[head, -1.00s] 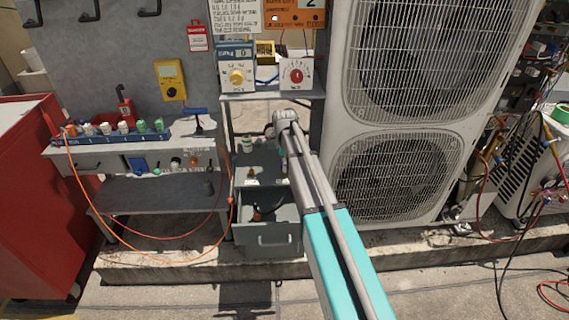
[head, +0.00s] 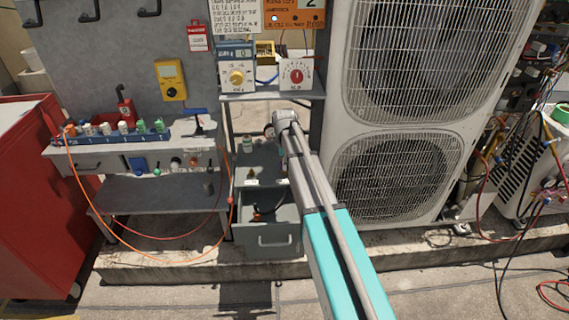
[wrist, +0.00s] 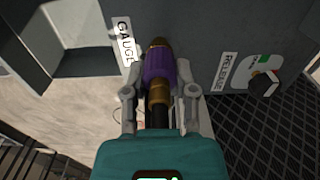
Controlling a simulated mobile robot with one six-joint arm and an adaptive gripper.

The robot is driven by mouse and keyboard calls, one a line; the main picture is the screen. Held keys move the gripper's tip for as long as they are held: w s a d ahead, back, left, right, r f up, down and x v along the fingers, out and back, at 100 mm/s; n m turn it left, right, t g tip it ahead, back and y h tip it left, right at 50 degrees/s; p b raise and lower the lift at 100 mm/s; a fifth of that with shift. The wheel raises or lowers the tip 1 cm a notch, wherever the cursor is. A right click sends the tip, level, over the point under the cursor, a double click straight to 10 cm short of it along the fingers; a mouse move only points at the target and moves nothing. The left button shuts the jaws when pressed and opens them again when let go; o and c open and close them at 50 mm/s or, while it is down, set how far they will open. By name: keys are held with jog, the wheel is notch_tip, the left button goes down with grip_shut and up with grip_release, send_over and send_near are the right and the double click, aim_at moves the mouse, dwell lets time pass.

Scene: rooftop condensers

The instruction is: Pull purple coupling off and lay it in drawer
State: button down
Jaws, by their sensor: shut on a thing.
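The purple coupling (wrist: 158,68) has a brass tip and a brass collar, with a dark stem below it in the wrist view. My gripper (wrist: 159,82) is shut on it, one finger on each side. The coupling points at the grey panel beside the GAUGE label (wrist: 124,40); I cannot tell whether it is still seated there. In the head view my wrist hides the coupling and the fingers. The grey drawer (head: 268,240) stands open below my wrist, with a dark object inside.
A RELEASE label (wrist: 226,72) and a black knob (wrist: 264,82) are right of the coupling. A grey shelf with meters (head: 262,96) is above my wrist. The condenser unit (head: 335,150) stands close on the right. A workbench (head: 150,186) with coloured fittings is left.

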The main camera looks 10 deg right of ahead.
jog(key=shift+r+p, duration=0.6)
jog(key=shift+r, duration=0.05)
jog(key=shift+r+p, duration=1.7)
jog(key=shift+r, duration=0.05)
jog(key=shift+r, duration=0.1)
dwell(0.3)
